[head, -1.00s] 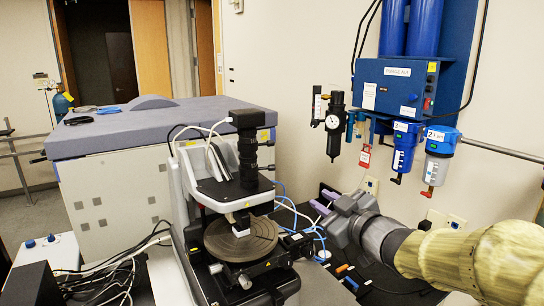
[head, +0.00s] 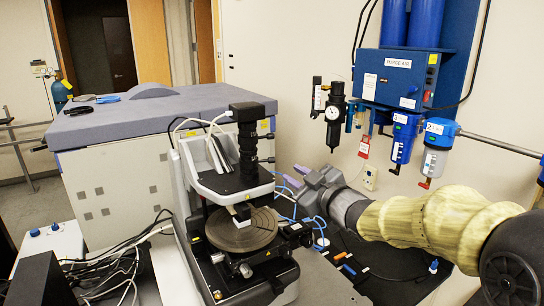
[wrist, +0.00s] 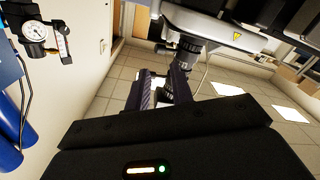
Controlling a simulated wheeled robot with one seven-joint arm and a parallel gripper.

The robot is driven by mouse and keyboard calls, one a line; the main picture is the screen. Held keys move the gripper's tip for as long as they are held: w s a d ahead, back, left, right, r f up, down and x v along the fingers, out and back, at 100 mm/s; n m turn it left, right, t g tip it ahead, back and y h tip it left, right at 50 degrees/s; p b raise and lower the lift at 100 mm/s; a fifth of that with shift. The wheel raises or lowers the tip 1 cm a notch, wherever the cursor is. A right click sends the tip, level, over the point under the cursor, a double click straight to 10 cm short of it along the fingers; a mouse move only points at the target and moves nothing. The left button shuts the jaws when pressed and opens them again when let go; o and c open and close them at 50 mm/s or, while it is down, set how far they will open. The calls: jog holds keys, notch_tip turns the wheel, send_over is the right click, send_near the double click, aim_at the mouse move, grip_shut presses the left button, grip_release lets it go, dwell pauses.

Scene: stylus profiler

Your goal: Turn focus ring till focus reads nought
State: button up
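The stylus profiler stands in the middle of the head view, with an upright black optics column (head: 248,150) above its round stage (head: 242,229). A ribbed black cylinder, likely part of this column, shows in the wrist view (wrist: 187,52) just beyond my fingers. I cannot tell for sure which band is the focus ring. My gripper (head: 291,175) is right of the column, apart from it, its fingertips pointing left. In the wrist view my gripper (wrist: 163,88) has its two fingers apart with nothing between them. No focus reading is legible.
A blue purge-air panel (head: 395,78) with a gauge and filters hangs on the wall above my arm. A large grey cabinet (head: 110,185) stands at left. A dark mat (head: 385,280) with small items lies under my arm.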

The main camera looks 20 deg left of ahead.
aim_at(274, 161)
jog(key=p+x, duration=0.4)
jog(key=x, duration=0.7)
jog(key=shift+p, duration=0.3)
jog(key=shift+c, duration=0.4)
grip_shut()
